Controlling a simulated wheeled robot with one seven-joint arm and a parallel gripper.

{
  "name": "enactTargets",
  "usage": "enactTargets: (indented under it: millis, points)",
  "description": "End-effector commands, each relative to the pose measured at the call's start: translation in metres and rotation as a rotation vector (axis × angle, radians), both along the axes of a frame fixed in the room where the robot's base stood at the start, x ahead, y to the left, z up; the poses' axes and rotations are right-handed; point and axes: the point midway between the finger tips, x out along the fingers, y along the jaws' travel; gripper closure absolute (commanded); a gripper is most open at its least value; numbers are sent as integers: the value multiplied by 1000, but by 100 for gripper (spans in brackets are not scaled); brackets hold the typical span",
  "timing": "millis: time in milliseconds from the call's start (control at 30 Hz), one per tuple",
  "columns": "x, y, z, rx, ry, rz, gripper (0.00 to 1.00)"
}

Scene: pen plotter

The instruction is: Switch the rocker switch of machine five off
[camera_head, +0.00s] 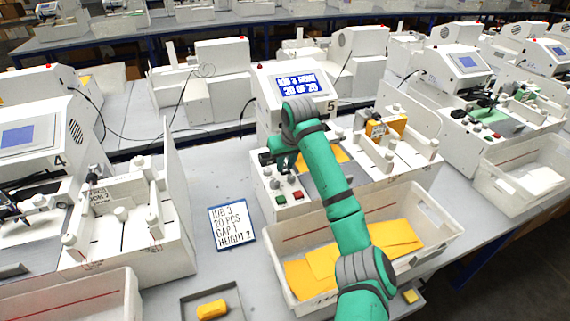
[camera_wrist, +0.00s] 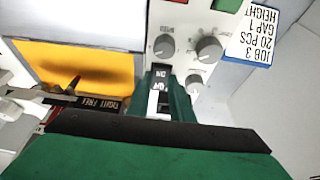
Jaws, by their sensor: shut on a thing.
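Machine five (camera_head: 262,93) stands in the middle, with a "5" beside its lit blue screen (camera_head: 302,84), which reads "JOB 3 DONE 20 OF 20". My green arm reaches over its front tray, and my gripper (camera_head: 285,163) is down at the left of its control panel. In the wrist view the fingertips (camera_wrist: 168,92) are closed around a narrow black-and-white piece with ON and OFF lettering, apparently the rocker switch (camera_wrist: 159,88). The fingers partly hide it, so I cannot tell which side is pressed.
Grey knobs (camera_wrist: 209,49) sit close beside the fingers. Red and green buttons (camera_head: 280,199) are on the panel front. A job card (camera_head: 231,225) lies on the table at left. A white bin (camera_head: 285,238) with yellow envelopes stands in front. Machine four (camera_head: 40,150) is at left.

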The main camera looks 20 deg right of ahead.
Motion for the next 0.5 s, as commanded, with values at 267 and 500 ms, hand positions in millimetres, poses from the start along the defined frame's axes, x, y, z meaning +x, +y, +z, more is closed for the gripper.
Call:
enactTargets:
  millis: [267,500]
  points:
    - [6,-1,3,-7,133,-2,100]
    - [10,-2,4,-10,247,-4,100]
